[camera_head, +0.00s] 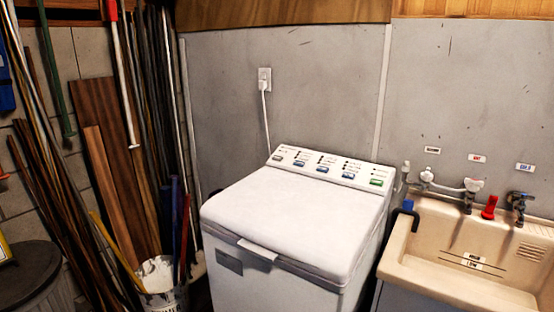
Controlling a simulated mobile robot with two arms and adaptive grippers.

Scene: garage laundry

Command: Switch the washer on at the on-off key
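The white top-loading washer (285,225) stands in the middle of the head view with its lid shut. Its control panel (330,165) runs along the back of the top. Several keys sit on the panel: a grey one at the left end, blue ones along the middle and a green key (377,182) at the right end. The labels by the keys are too small to read, so I cannot tell which is the on-off key by its label. Neither of my grippers is in view.
A beige sink (470,262) with taps stands right of the washer. A bucket (163,285) and long poles and boards (108,150) crowd the left. A dark round-topped bin (30,275) is at the far left. A plug and cord (265,85) hang on the wall.

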